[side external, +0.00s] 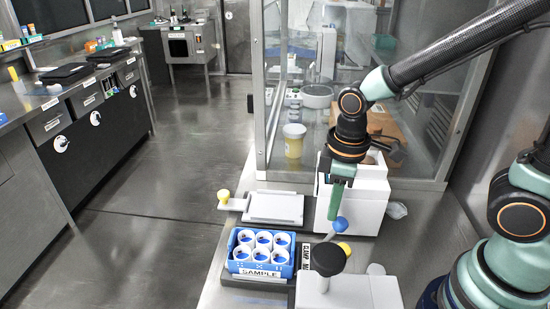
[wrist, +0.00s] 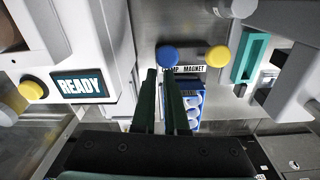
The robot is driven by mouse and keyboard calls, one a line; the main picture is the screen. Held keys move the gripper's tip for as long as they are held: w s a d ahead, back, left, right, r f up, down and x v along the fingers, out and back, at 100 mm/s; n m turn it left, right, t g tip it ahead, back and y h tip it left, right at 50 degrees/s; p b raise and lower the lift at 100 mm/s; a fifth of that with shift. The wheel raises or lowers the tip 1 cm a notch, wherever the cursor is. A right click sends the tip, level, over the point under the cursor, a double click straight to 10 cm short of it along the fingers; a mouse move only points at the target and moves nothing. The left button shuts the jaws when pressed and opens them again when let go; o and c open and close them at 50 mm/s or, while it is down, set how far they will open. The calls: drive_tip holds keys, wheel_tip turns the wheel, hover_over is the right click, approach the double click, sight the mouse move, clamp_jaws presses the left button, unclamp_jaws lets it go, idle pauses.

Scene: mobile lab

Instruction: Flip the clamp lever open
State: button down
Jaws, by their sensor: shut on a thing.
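The clamp lever shows as a blue ball knob (side external: 340,224) on a thin pale stem in the side external view. In the wrist view the blue knob (wrist: 167,57) is above the word CLAMP on a partly covered label (wrist: 190,68). My gripper (side external: 333,213) points down at the blue knob. Its dark green fingers (wrist: 160,73) are close together, with their tips at the knob's lower edge. They are shut on the knob, but the exact contact is hard to see. The lever's base is hidden.
A yellow knob (wrist: 217,56) stands beside the blue one, above the word MAGNET. A white instrument (side external: 370,197) with a READY screen (wrist: 83,87) is close to my gripper. A blue SAMPLE rack (side external: 260,268) and a black-topped device (side external: 329,258) stand in front.

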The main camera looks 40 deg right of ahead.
wheel_tip(320, 180, up, 9)
drive_tip(key=s+d, duration=0.2)
drive_tip(key=d, duration=0.1)
drive_tip(key=shift+s+f, duration=0.2)
drive_tip(key=shift+s, duration=0.15)
idle(0.4)
